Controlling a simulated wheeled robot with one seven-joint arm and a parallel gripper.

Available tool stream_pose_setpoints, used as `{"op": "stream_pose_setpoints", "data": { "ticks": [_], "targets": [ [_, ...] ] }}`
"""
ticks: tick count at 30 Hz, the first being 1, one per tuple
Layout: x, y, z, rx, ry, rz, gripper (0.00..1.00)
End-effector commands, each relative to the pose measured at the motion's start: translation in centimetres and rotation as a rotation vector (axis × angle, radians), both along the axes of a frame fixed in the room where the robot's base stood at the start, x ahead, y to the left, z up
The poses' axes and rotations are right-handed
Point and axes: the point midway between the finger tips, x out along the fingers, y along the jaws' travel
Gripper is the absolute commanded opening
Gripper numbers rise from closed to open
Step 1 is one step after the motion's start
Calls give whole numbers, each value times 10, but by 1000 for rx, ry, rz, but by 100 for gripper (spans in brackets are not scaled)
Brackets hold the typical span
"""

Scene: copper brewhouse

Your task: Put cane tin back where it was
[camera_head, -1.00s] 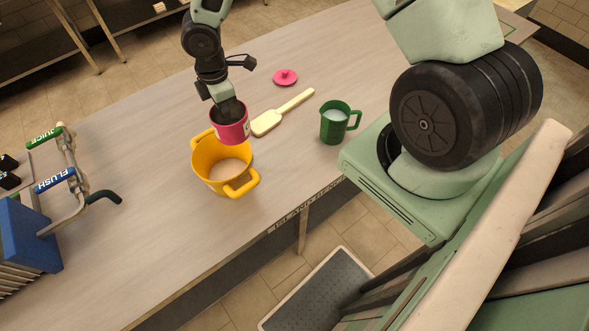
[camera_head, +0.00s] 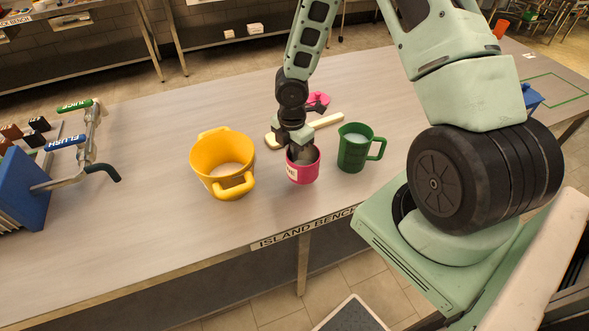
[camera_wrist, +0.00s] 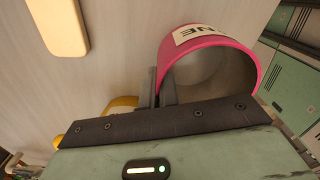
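The cane tin (camera_head: 304,173) is a pink, open-topped tin with a pale label, between the yellow jug and the green jug. In the wrist view the tin (camera_wrist: 224,38) shows its pink rim, part of its label and a grey inside with no contents that I can make out. My gripper (camera_head: 298,148) is shut on the tin's wall, with its fingers (camera_wrist: 163,87) at the rim. The tin is upright or nearly so, at or just above the bench; I cannot tell whether it touches. A pink lid (camera_head: 319,99) lies behind my gripper, partly hidden.
The yellow two-handled jug (camera_head: 205,165), with pale contents, stands left of the tin. The green jug (camera_head: 352,153), with whitish contents, stands close on the right. A cream paddle scoop (camera_head: 325,121) lies behind. The island bench (camera_head: 130,215) is clear at front left.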

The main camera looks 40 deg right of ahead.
Motion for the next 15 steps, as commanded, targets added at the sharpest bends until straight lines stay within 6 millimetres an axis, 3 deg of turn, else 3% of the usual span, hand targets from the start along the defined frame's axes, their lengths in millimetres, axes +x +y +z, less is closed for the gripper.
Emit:
{"op": "stream_pose_setpoints", "data": {
  "ticks": [10,15],
  "targets": [
    [0,0,-42,-1,2,-1,0],
    [1,0,-47,0,-1,-3,0]
  ]
}}
